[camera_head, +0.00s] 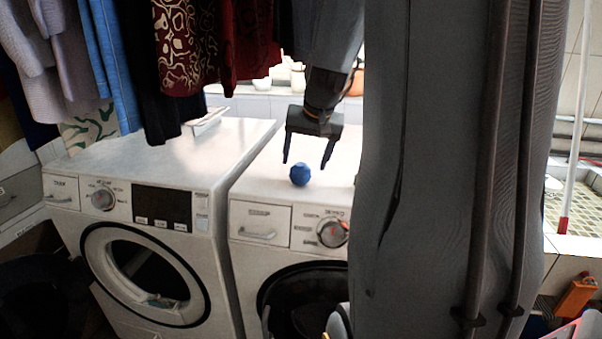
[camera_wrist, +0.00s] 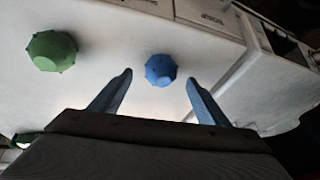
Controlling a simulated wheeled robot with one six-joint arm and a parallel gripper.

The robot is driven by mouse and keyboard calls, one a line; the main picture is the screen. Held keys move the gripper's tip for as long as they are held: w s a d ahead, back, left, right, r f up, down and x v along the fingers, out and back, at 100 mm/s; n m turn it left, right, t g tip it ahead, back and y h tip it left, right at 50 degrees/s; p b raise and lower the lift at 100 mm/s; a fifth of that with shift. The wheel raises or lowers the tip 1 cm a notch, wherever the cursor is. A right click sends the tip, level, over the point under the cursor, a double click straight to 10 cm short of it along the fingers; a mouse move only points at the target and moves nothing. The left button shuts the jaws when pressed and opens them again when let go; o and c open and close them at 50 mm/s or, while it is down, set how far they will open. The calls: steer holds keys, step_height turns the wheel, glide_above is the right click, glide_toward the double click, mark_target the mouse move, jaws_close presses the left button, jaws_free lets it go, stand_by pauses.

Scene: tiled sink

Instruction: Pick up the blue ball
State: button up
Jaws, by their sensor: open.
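The blue ball (camera_head: 300,174) is small and faceted. It rests on top of the right washing machine, near its front edge. My gripper (camera_head: 307,164) hangs above the machine top with its fingers pointing down, just behind the ball. In the wrist view the blue ball (camera_wrist: 161,70) shows just beyond the tips of my open gripper (camera_wrist: 160,78), centred between the two fingers. The fingers are apart from each other and hold nothing.
A green ball (camera_wrist: 52,51) lies left of the blue ball in the wrist view. A left washing machine (camera_head: 165,160) stands beside the right one (camera_head: 262,180). Clothes (camera_head: 185,50) hang above. A grey column blocks the right side of the head view.

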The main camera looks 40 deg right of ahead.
mark_target(302, 166)
steer(key=shift+p+x, duration=0.7)
steer(key=shift+x, duration=1.75)
steer(key=shift+a, duration=0.1)
steer(key=c, duration=1.1)
